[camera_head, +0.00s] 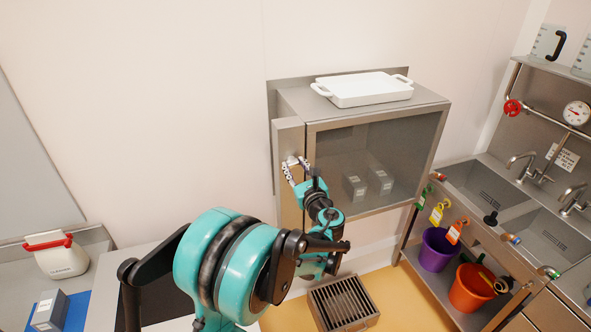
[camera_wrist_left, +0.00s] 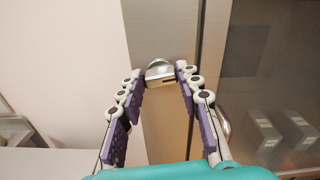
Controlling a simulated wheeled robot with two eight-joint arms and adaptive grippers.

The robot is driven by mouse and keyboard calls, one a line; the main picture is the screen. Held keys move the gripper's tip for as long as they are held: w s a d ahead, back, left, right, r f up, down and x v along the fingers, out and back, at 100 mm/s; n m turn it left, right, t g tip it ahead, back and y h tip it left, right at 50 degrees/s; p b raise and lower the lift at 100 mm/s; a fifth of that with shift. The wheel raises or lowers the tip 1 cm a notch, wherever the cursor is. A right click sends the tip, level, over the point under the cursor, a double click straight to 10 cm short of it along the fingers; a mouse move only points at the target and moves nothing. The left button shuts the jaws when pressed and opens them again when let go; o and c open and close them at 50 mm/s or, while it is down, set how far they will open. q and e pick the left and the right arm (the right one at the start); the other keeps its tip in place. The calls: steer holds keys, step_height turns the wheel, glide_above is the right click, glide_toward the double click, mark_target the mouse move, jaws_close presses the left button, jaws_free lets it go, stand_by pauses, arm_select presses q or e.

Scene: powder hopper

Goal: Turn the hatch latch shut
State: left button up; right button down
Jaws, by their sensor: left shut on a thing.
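The hatch latch (camera_wrist_left: 160,72) is a small shiny metal piece on the steel strip at the left of the wall cabinet, close to a dark vertical seam. In the left wrist view it sits between the fingertips of my left gripper (camera_wrist_left: 159,74), which is shut on it. In the head view my left gripper (camera_head: 292,164) reaches the cabinet's left front edge, and the latch is hidden there by the fingers. The cabinet's glazed front (camera_head: 390,140) looks flush with its frame. My right gripper is not in view.
A white tray (camera_head: 365,90) lies on top of the cabinet. Grey boxes (camera_head: 380,181) show behind the glass. A curved metal handle (camera_wrist_left: 224,124) is right of the latch. A sink bench with purple (camera_head: 437,250) and orange (camera_head: 470,289) buckets stands at the right.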

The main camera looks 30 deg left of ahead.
arm_select(q)
steer(key=n+b, duration=0.1)
steer(key=n, duration=0.2)
steer(key=shift+s+f+n, duration=0.1)
steer(key=shift+f+n, duration=0.05)
steer(key=shift+n, duration=0.15)
steer(key=n+b, duration=0.1)
steer(key=n, duration=0.3)
steer(key=shift+a+n+b, duration=0.1)
steer(key=shift+n+b, duration=0.2)
steer(key=shift+b, duration=0.1)
steer(key=n+b, duration=0.1)
steer(key=n, duration=0.3)
steer(key=shift+f, duration=0.1)
steer(key=shift+n+b, duration=0.3)
steer(key=shift+n, duration=1.5)
steer(key=shift+s, duration=0.1)
steer(key=o, duration=1.2)
steer(key=shift+c, duration=0.2)
steer(key=v, duration=1.2)
